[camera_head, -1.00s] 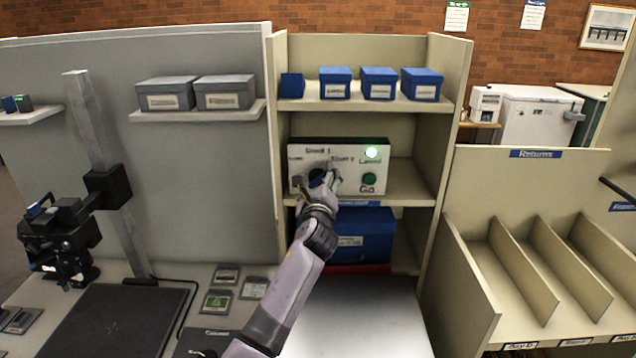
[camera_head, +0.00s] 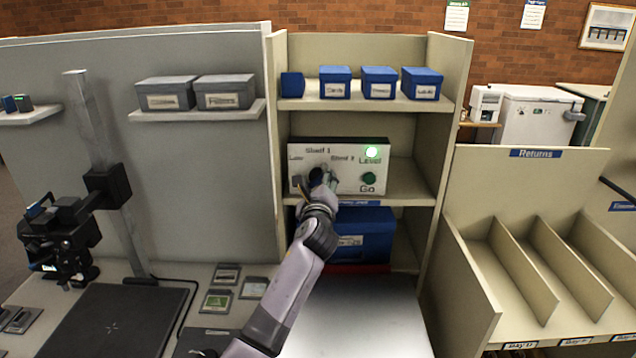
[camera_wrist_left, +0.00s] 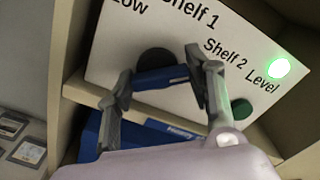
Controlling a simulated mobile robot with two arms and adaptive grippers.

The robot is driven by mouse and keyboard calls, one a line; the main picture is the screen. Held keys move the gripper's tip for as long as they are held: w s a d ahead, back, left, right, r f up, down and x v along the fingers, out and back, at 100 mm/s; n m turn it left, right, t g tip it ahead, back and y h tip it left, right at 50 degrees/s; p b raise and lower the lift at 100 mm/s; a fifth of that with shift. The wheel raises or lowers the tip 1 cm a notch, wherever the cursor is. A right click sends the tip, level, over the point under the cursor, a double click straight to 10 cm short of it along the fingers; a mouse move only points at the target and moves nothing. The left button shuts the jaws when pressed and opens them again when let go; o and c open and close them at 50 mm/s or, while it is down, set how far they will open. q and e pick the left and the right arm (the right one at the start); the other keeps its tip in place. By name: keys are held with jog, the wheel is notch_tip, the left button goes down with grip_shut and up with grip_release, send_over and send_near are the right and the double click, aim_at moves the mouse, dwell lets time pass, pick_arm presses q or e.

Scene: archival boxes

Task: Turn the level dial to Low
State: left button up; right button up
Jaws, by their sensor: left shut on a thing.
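The level dial is on a white control panel (camera_head: 345,181) standing on the middle shelf. In the left wrist view its round dark base (camera_wrist_left: 156,58) and blue grip bar (camera_wrist_left: 165,77) show; the panel (camera_wrist_left: 112,56) is labelled Low, Shelf 1 and Shelf 2. My left gripper (camera_head: 316,183) is at the dial, and its two fingers (camera_wrist_left: 160,80) are closed on opposite ends of the bar. The fingers partly hide the dial in the head view, so I cannot tell which label it points to. My right gripper is not in view.
A green Level light (camera_head: 371,152) is lit above a green Go button (camera_head: 369,178). A large blue box (camera_head: 365,240) sits below the panel, and small blue boxes (camera_head: 379,83) stand above. The cabinet's side walls flank the panel.

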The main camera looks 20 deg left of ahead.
pick_arm(q)
jog(key=shift+n, duration=0.3)
jog(key=n+b, duration=0.1)
jog(key=n, duration=0.2)
jog(key=shift+a+f+n, duration=0.1)
jog(key=shift+n, duration=0.3)
jog(key=n+b, duration=0.2)
jog(key=n, duration=0.3)
jog(key=shift+f+b, duration=0.1)
jog(key=shift+b, duration=0.25)
jog(key=n+b, duration=0.2)
jog(key=n, duration=0.3)
jog(key=shift+a+f+n, duration=0.1)
jog(key=shift+n, duration=0.3)
jog(key=n+b, duration=0.2)
jog(key=n, duration=0.2)
jog(key=shift+n, duration=0.3)
jog(key=o, duration=1.2)
jog(key=shift+c, duration=0.2)
jog(key=shift+s, duration=0.1)
